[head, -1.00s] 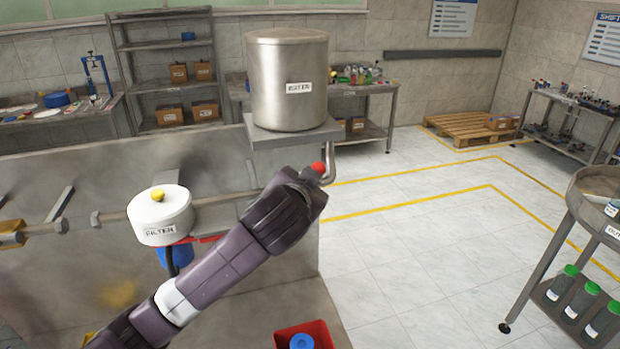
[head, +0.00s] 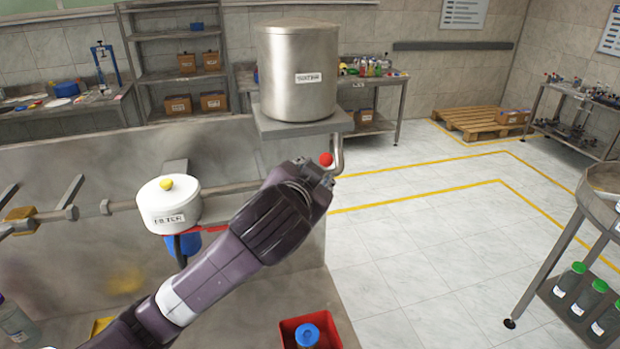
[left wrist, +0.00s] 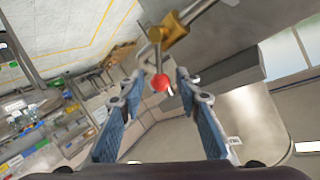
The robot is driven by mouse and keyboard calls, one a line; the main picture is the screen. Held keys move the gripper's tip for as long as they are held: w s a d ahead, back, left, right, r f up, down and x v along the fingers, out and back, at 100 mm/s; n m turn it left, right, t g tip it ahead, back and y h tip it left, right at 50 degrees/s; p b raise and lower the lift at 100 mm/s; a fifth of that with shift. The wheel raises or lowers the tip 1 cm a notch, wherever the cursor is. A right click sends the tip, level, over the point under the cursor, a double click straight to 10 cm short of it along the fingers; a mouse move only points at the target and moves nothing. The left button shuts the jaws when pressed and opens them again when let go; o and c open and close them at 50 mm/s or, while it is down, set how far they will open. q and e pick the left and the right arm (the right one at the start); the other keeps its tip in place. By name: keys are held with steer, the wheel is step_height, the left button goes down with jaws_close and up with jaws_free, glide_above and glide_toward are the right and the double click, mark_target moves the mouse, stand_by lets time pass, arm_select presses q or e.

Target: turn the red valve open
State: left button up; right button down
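The red valve shows as a red ball knob (head: 326,159) below the shelf of the steel water tank, by a bent pipe. In the left wrist view the red knob (left wrist: 160,84) sits at the end of a thin lever below a brass valve body (left wrist: 172,32). My left gripper (head: 324,173) is right beside the knob in the head view, its fingers mostly hidden by my wrist. In the left wrist view its two blue-padded fingers are spread, with the knob between the tips in the picture. I see no contact. My right gripper is out of view.
The steel tank (head: 298,75) stands on its shelf (head: 300,130) just above the knob. A white filter housing (head: 168,205) with a yellow knob is to the left. A red bin (head: 340,333) with a blue-topped item is below.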

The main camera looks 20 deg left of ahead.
arm_select(q)
steer(key=v, duration=0.6)
steer(key=shift+s+d, duration=0.15)
steer(key=shift+s, duration=0.05)
steer(key=shift+r, duration=0.15)
steer(key=shift+c, duration=0.6)
